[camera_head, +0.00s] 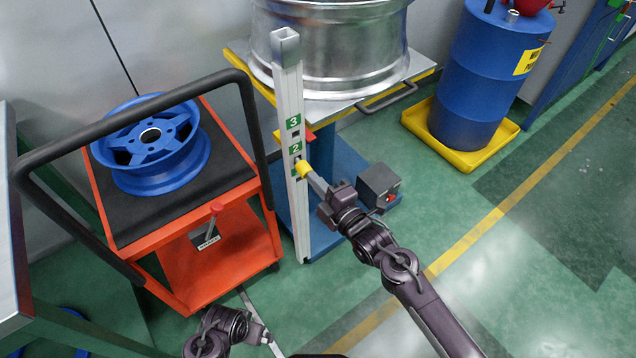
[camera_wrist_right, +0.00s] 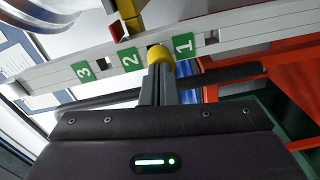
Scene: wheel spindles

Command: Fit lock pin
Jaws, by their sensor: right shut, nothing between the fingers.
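A pale upright post (camera_head: 291,100) with green number plates 3, 2 and 1 and square holes stands in front of the blue lift stand. It also shows in the right wrist view (camera_wrist_right: 60,80). The yellow lock pin (camera_head: 303,168) is at the post just below plate 2. In the wrist view its yellow head (camera_wrist_right: 161,54) lies between plates 2 and 1 and hides the hole there; how deep it sits is hidden. My right gripper (camera_head: 314,180) is shut and empty, its fingertips (camera_wrist_right: 160,72) right at the pin's head. My left gripper (camera_head: 268,340) is low at the bottom edge, its jaw opening unclear.
A silver wheel rim (camera_head: 330,45) sits on the stand's top with yellow edges. A red cart (camera_head: 235,225) with a blue wheel (camera_head: 150,145) stands left. A grey box (camera_head: 378,184) is on the stand's base. A blue drum (camera_head: 485,75) stands back right. The floor at right is clear.

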